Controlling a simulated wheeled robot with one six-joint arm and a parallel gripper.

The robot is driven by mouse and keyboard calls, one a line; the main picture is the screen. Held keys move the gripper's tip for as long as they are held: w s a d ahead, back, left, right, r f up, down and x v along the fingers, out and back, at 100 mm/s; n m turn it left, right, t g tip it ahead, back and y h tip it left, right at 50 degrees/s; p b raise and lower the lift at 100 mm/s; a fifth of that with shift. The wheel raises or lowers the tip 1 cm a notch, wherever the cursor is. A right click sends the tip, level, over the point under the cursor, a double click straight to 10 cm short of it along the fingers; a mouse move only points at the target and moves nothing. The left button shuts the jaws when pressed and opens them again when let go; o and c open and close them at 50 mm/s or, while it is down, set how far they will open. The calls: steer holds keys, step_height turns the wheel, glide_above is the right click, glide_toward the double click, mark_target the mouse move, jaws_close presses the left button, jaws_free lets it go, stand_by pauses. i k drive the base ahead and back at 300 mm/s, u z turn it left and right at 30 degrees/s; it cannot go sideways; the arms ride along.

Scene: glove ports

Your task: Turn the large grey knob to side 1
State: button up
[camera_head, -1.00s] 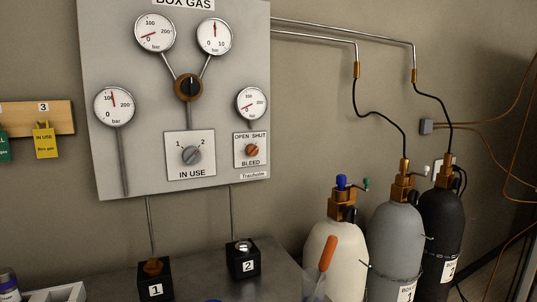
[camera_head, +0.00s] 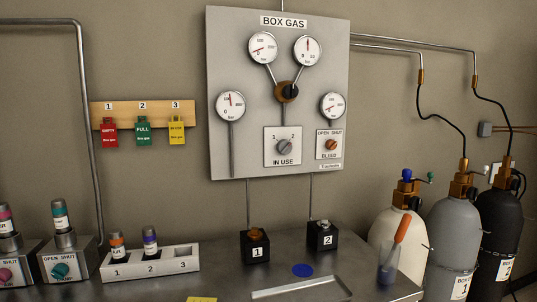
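The large grey knob (camera_head: 285,147) sits on the white IN USE plate (camera_head: 283,160) low on the grey BOX GAS panel (camera_head: 222,100). The plate has a 1 at upper left of the knob and a 2 at upper right. The knob's bar seems to slant toward the 2, though it is small here. My gripper is out of view, and nothing touches the knob.
Right of the knob is a small orange BLEED knob (camera_head: 331,145); above is a brass valve with a black knob (camera_head: 288,91). Below, black blocks 1 (camera_head: 256,250) and 2 (camera_head: 321,236) stand on the bench. Gas cylinders (camera_head: 453,235) stand at right. The space before the panel looks clear.

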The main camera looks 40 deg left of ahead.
mark_target(284, 147)
steer(key=u, duration=0.95)
